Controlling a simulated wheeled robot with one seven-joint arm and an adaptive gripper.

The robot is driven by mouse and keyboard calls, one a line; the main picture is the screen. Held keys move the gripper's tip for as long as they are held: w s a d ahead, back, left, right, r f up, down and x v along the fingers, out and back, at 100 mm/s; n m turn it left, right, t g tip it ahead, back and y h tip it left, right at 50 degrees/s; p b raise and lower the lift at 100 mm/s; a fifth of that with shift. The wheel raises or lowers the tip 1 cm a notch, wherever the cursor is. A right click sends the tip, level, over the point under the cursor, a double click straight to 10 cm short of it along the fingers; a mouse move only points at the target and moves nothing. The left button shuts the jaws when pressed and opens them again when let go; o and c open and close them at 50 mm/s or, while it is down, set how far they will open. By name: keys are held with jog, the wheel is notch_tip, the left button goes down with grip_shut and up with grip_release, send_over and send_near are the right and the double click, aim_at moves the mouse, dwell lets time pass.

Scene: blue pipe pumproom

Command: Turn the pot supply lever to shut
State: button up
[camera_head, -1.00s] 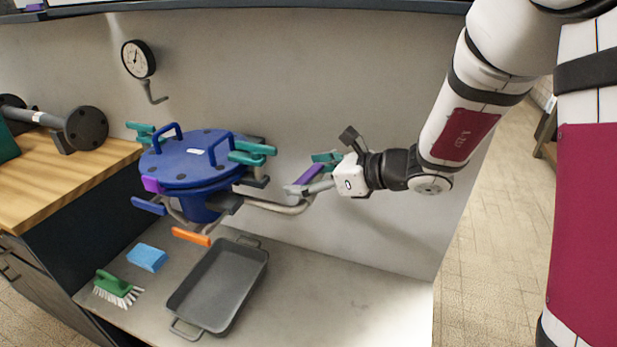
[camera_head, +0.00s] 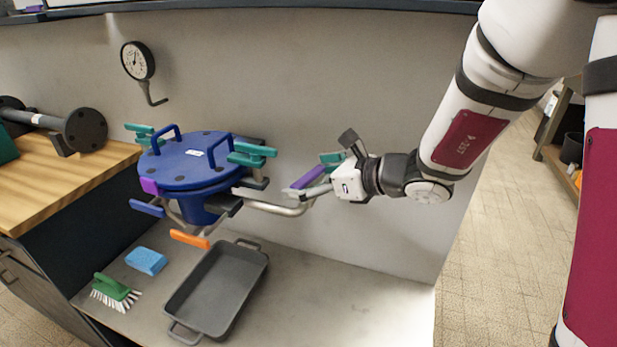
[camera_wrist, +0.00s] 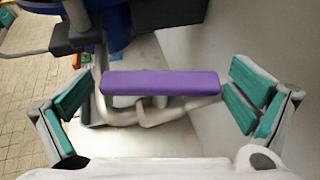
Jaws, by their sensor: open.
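A purple lever (camera_head: 308,177) is on the grey pipe at the right of the blue pot (camera_head: 190,160). In the wrist view this purple lever (camera_wrist: 160,82) lies crosswise between the two teal-padded fingers of my gripper (camera_wrist: 158,100). My gripper (camera_head: 316,177) is open, with gaps visible at both ends of the lever. Another purple lever (camera_head: 149,186), a blue lever (camera_head: 147,208) and an orange lever (camera_head: 189,239) are around the pot. No readable label shows which is the pot supply lever.
A grey wall stands behind the pot, close to my gripper. A grey tray (camera_head: 258,262), a blue sponge (camera_head: 146,261) and a green brush (camera_head: 114,289) lie on the bench below. A gauge (camera_head: 137,61) hangs on the wall. The bench's right side is clear.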

jog(key=v, duration=1.2)
jog(key=shift+w+r, duration=0.1)
